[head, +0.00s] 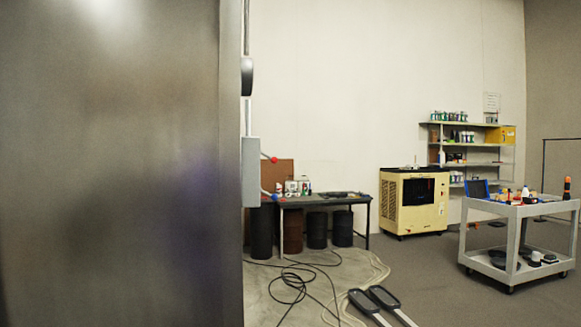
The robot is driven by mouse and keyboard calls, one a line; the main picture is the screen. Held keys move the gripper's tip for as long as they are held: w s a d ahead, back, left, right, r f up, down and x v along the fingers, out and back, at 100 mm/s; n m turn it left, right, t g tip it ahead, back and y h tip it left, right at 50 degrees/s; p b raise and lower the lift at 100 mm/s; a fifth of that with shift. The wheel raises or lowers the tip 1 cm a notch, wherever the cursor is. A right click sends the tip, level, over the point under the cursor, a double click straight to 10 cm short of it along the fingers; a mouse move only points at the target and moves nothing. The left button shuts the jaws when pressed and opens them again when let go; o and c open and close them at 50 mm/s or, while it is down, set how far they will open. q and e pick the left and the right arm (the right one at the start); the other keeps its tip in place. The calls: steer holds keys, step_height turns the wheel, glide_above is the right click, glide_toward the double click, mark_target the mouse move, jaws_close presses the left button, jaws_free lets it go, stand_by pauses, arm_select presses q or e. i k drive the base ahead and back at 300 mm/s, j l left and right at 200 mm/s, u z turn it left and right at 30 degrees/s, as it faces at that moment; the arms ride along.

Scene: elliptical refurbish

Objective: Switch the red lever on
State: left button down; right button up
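A grey wall box (250,172) is just right of the large dark panel at the left. A small red knob (273,159) sticks out from the box's right side, seen from the side, and looks like the end of the red lever. A thin bluish arm (265,191) also sticks out low on the box, near the table. The lever is small and far off, so I cannot tell its setting clearly. Neither of my grippers is in view.
A large dark blurred panel (120,170) fills the left side, close by. A work table (330,200) with drums beneath, loose black cables (300,280), two dark paddle-shaped things (383,296), a yellow machine (410,200) and a grey cart (515,212) stand beyond. Grey floor between is partly clear.

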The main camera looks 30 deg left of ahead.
mark_target(274, 160)
steer(key=i+j, duration=0.7)
steer(key=j+z, duration=0.05)
steer(key=j, duration=0.05)
